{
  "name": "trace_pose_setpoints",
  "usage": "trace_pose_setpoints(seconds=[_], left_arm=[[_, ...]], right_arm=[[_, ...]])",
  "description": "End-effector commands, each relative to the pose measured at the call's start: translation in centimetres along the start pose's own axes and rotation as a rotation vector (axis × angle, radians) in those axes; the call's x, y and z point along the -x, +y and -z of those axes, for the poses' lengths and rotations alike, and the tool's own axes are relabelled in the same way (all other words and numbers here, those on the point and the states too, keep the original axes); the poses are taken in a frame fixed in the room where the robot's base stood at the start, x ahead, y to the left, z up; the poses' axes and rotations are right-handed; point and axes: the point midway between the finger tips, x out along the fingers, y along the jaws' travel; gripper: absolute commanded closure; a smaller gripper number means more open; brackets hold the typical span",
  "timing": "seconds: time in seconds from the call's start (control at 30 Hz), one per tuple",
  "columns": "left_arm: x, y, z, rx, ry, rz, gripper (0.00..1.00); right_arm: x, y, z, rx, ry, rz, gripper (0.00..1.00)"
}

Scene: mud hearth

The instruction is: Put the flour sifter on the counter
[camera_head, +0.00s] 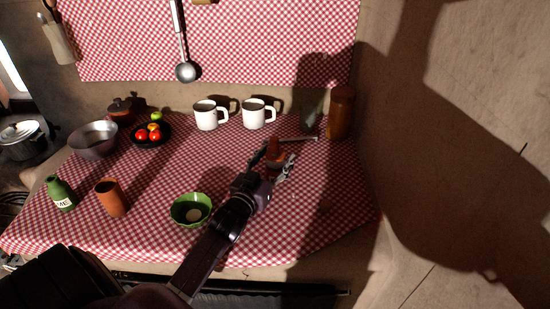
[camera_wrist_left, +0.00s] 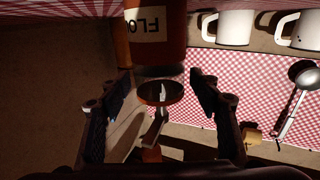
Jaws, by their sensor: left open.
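The flour sifter (camera_head: 275,150) is a red-brown can, partly hidden by my gripper, at the right part of the checked counter (camera_head: 150,210). In the inverted left wrist view, the can (camera_wrist_left: 170,42) shows a pale label reading "FLO", with its base out of frame. My left gripper (camera_head: 273,162) is open at the sifter. In the wrist view its fingers (camera_wrist_left: 163,100) are spread to either side, near the level of the can's rim. Whether they touch it, and whether its base rests on the counter, I cannot tell. My right gripper is out of view.
Two white mugs (camera_head: 206,115) (camera_head: 253,113) stand behind. A brown jar (camera_head: 341,115) is close on the right, by the wall. A green bowl (camera_head: 190,210) is near the front, with a clay cup (camera_head: 111,198) and green bottle (camera_head: 60,194) further left. The middle cloth is clear.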

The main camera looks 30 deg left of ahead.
Motion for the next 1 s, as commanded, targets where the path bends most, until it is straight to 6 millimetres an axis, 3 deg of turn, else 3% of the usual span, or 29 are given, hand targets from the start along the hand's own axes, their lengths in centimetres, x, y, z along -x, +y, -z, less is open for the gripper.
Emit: trace_pose_setpoints(seconds=[0.1,0.23,0.7,1.0], left_arm=[[0.0,0.0,0.5,-0.001,0.001,0.000,0.43],[1.6,0.0,0.1,0.000,-0.002,0.000,0.43],[10.4,0.0,0.1,0.000,-0.002,0.001,0.43],[12.0,0.0,0.3,0.000,0.001,0.000,0.43]], right_arm=[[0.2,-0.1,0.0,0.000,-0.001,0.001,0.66],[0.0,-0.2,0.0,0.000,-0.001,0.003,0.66],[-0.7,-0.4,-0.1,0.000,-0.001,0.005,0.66],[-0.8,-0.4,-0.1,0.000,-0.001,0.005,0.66]])
